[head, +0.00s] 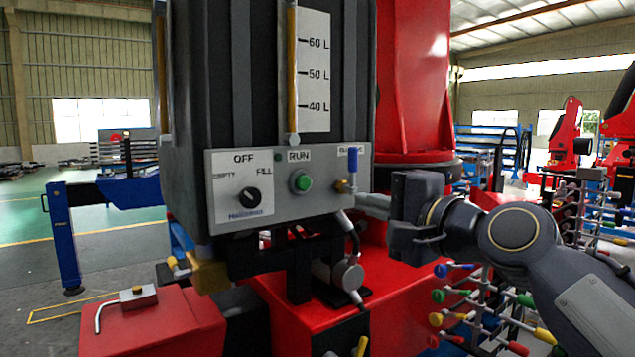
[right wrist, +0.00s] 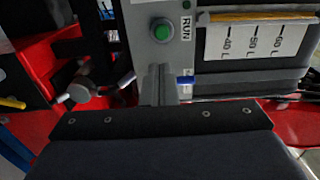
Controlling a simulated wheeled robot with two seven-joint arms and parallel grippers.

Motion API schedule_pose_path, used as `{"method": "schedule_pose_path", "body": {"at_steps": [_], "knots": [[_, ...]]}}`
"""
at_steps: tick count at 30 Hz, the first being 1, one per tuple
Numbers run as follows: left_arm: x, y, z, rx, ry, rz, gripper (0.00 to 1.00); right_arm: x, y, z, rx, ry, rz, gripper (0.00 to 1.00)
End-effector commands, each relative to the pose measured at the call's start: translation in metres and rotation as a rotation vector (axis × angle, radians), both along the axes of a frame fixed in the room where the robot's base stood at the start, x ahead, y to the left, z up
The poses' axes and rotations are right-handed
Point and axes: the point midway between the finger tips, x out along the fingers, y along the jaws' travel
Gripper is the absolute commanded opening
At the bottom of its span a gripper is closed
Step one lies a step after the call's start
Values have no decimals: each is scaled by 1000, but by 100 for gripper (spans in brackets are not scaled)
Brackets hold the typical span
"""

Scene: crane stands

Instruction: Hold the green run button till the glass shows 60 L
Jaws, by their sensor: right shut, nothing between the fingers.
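The green run button (head: 301,182) sits on the grey control panel (head: 225,215) under a RUN label; it also shows in the right wrist view (right wrist: 161,31). Above it, the glass (head: 292,80) holds an amber column that reaches past the 60 L mark towards the top of the picture. Its scale plate (head: 315,75) reads 40, 50 and 60 L. My right gripper (head: 362,203) is shut and empty, its fingertips at the panel's right side, right of the button and apart from it. My left gripper is not in view.
A black selector knob (head: 250,197) is left of the button. A small valve with an upright blue lever (head: 353,160) stands close to my right fingertips. A red box with a small switch (head: 139,296) is at lower left. A rack of coloured handles (head: 480,300) is at lower right.

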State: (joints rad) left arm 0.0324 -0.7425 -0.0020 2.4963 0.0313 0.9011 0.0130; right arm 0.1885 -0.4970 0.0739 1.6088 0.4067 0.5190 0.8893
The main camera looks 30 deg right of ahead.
Motion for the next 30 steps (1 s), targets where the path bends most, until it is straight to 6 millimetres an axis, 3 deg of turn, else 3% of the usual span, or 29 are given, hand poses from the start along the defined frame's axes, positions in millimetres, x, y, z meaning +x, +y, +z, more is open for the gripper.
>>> {"method": "schedule_pose_path", "body": {"at_steps": [14,30], "knots": [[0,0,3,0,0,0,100,9,0,3,6,-4,0,0],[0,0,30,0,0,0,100,113,9,4,6,-2,1,0]]}}
